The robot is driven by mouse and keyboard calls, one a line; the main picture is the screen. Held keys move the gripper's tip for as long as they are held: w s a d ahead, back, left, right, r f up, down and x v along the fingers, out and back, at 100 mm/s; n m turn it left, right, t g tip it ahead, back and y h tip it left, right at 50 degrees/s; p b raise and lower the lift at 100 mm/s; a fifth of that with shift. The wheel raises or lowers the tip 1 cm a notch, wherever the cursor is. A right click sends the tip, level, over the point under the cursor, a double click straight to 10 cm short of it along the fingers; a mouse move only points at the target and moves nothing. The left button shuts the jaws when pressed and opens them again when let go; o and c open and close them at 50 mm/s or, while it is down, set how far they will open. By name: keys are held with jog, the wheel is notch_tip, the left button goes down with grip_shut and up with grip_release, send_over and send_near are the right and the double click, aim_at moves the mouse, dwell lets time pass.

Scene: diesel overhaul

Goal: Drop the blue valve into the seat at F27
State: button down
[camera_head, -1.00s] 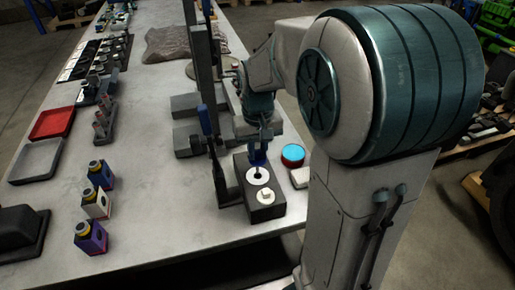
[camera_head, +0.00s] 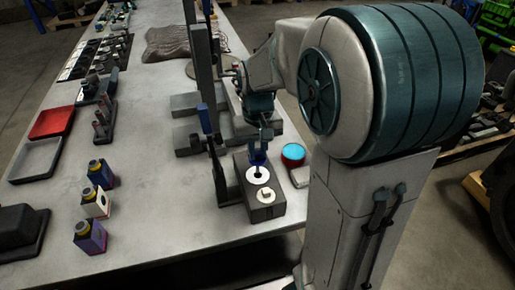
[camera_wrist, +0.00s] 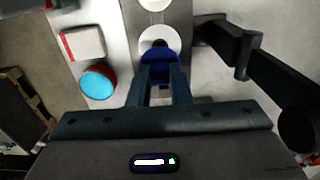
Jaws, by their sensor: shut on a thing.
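My gripper (camera_head: 259,150) points down over a dark block (camera_head: 252,205) at the table's right edge. In the wrist view my gripper (camera_wrist: 160,82) is shut on the blue valve (camera_wrist: 157,66). In the head view the valve (camera_head: 258,160) shows as a small blue piece below my gripper, just over the block's far white round seat (camera_head: 253,178). The same seat shows in the wrist view (camera_wrist: 151,34), partly covered by the valve. The near seat (camera_head: 268,197) has a small pale piece on it. No F27 label is readable, and I cannot tell whether the valve touches the seat.
A tall dark stand (camera_head: 192,60) rises close left of my gripper. A red round tin with a light-blue top (camera_head: 293,153) and a small pale box (camera_head: 300,177) sit right of the block.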

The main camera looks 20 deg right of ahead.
jog(key=shift+f, duration=0.45)
jog(key=shift+f+b, duration=0.25)
jog(key=shift+b, duration=0.2)
jog(key=shift+f, duration=0.35)
jog(key=shift+f+b, duration=0.2)
jog(key=shift+b, duration=0.25)
jog(key=shift+f, duration=0.4)
jog(key=shift+f+b, duration=0.1)
jog(key=shift+b, duration=0.25)
jog(key=shift+f+b, duration=0.35)
jog(key=shift+f, duration=0.15)
jog(key=shift+f, duration=0.2)
jog(key=shift+f+b, duration=0.4)
jog(key=shift+b, duration=0.05)
